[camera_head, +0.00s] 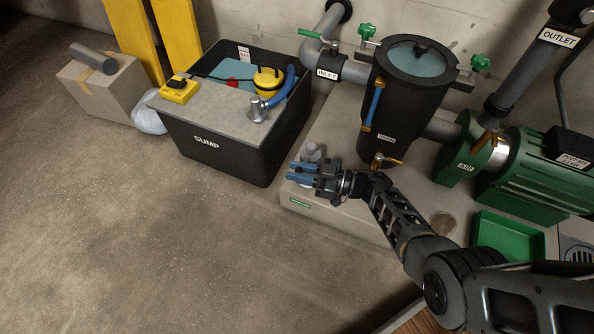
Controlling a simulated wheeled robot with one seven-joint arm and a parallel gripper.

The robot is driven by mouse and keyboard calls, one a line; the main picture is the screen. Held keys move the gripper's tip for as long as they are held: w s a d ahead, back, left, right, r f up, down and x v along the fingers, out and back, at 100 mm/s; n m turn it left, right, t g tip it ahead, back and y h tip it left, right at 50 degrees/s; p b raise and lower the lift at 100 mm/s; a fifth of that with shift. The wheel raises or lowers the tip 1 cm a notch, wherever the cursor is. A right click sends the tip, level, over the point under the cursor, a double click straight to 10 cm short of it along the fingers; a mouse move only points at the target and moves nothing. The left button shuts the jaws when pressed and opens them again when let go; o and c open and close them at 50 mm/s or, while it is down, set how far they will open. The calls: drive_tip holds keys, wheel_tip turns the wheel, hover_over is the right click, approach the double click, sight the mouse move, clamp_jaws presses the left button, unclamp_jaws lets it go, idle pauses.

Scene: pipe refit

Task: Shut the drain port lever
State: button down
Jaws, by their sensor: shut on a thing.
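The drain port lever (388,159) is a small orange handle low on the front of the black strainer vessel (389,105). It sticks out sideways near the concrete plinth. My gripper (303,172), with blue fingers, is to the left of the lever and clear of it, over the left end of the plinth. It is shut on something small. A grey fitting (312,151) shows right at the fingers, and it seems to be the thing held; its shape is partly hidden by the fingers.
A black sump tub (222,150) stands left of the plinth (330,220). An inlet pipe (349,68) enters the vessel. Open floor lies left.

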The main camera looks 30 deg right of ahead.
idle(0.4)
drive_tip(key=c, duration=1.1)
unclamp_jaws()
drive_tip(key=p+v, duration=0.1)
drive_tip(key=v, duration=0.7)
drive_tip(key=shift+p, duration=0.3)
